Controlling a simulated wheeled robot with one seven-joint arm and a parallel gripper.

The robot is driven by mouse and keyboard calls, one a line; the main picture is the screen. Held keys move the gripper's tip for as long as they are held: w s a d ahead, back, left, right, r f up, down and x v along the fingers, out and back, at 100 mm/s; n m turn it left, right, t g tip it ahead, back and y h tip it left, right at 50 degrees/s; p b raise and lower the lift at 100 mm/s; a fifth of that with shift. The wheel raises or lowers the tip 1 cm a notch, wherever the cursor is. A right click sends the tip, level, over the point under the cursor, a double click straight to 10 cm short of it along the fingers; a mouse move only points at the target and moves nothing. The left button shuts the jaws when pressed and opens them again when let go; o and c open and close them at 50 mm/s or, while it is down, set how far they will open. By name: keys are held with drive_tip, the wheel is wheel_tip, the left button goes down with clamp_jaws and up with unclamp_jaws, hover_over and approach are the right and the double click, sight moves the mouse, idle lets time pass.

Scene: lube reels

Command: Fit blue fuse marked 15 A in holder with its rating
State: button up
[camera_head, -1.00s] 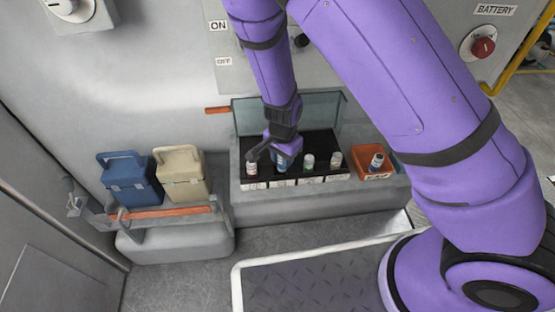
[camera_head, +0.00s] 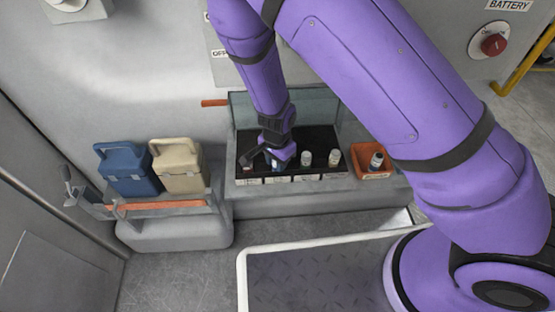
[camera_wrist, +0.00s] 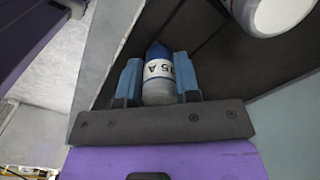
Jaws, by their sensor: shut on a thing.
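My gripper (camera_wrist: 158,78) is shut on the blue fuse (camera_wrist: 159,70), which has a blue top, a white band reading 15 A and a grey lower end. In the head view my gripper (camera_head: 277,156) is over the left half of the black fuse bank (camera_head: 322,140). The held fuse is mostly hidden there, and I cannot tell whether it is seated in a holder or above it. White labels (camera_head: 306,178) run along the bank's front edge, too small to read. Another fuse (camera_head: 306,158) and a pale fuse (camera_head: 333,158) stand upright to the right of my gripper.
An orange tray (camera_head: 374,174) with a fuse (camera_head: 376,160) stands right of the bank. A clear panel (camera_head: 312,106) rises behind it. A white cylinder end (camera_wrist: 280,12) is close in the wrist view.

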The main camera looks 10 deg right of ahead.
drive_tip(key=shift+s+f, duration=0.15)
drive_tip(key=shift+f, duration=0.1)
drive_tip(key=shift+s+f, duration=0.15)
drive_tip(key=shift+f, duration=0.1)
drive_tip(key=o, duration=0.8)
drive_tip(key=shift+o, duration=0.6)
drive_tip(key=shift+s, duration=0.1)
drive_tip(key=shift+d, duration=0.1)
drive_tip(key=shift+r, duration=0.5)
drive_tip(key=r, duration=1.2)
drive_tip(key=shift+w+r, duration=0.1)
drive_tip(key=shift+w, duration=0.3)
